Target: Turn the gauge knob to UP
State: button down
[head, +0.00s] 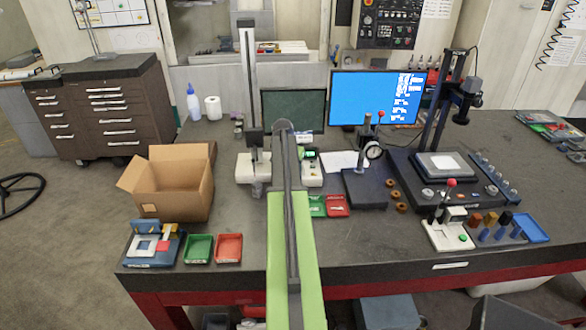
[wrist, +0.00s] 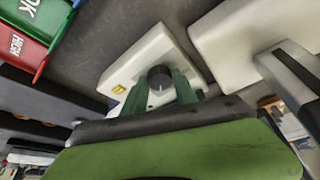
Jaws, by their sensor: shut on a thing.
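The gauge (wrist: 125,72) is a white block seen in the wrist view, with a small yellow label on its corner. Its dark round knob (wrist: 160,76) stands between the two green fingers of my gripper (wrist: 160,92). The gripper is shut on the knob. Which way the knob points cannot be told, and no UP mark is readable. In the head view the white gauge (head: 312,178) is partly hidden behind my arm. The gripper is mostly hidden there too.
Another white device (head: 252,170) stands just left of my arm. A green tray (head: 318,206) and a red tray (head: 338,206) lie in front of the gauge. A dial stand (head: 366,190) is to the right and an open cardboard box (head: 172,190) to the left.

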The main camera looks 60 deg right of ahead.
jog(key=shift+s+d, duration=0.1)
jog(key=shift+d, duration=0.1)
dwell(0.4)
jog(key=c, duration=1)
grip_release()
jog(key=shift+o, duration=0.2)
jog(key=shift+a, duration=0.1)
jog(key=w+p+v, duration=0.1)
jog(key=p+v, duration=1.5)
jog(key=v, duration=0.1)
jog(key=shift+s+r, duration=0.25)
jog(key=shift+f, duration=0.1)
